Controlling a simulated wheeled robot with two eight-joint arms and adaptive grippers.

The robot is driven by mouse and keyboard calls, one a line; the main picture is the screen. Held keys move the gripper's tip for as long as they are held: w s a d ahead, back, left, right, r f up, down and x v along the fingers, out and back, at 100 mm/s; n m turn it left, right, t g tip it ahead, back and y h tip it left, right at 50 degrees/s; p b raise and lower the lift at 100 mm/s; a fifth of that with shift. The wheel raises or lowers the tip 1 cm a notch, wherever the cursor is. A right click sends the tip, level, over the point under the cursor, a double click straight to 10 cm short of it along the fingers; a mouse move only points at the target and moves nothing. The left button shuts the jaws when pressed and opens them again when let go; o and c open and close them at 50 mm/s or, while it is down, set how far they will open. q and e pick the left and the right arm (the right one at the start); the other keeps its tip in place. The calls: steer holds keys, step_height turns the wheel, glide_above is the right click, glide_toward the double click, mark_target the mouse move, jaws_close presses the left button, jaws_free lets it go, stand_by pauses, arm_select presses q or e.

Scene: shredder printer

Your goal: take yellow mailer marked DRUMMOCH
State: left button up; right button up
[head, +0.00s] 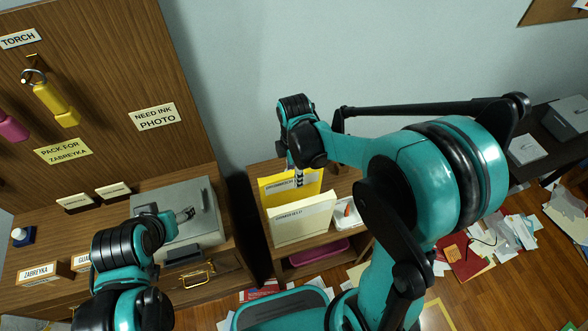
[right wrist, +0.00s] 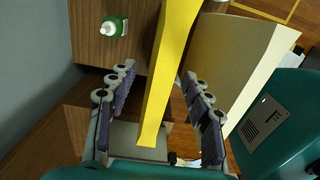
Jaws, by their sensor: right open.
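The yellow mailer (head: 278,193) stands upright in a rack on the low wooden cabinet; its label is too small to read surely. My right gripper (head: 298,180) is above it, fingers pointing down at its top edge. In the right wrist view the yellow mailer (right wrist: 169,62) runs between the two open fingers of the right gripper (right wrist: 159,73), with a gap visible on each side. A cream mailer (head: 303,220) stands in front of the yellow one. My left gripper (head: 186,214) is over the grey box at the left; its finger opening is unclear.
The cream mailer also shows beside the right fingers (right wrist: 232,55). A green-white bottle (right wrist: 114,26) stands on the cabinet top (right wrist: 88,40). A grey box (head: 205,222) sits on the left desk (head: 235,265). Papers (head: 500,232) litter the floor at the right.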

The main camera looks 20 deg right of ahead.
mark_target(291, 195)
step_height(291, 195, down, 6)
steer(key=b, duration=0.1)
steer(key=shift+b, duration=0.4)
steer(key=shift+s+f, duration=0.1)
jaws_close()
steer(key=shift+r+p, duration=0.75)
steer(key=shift+r, duration=0.3)
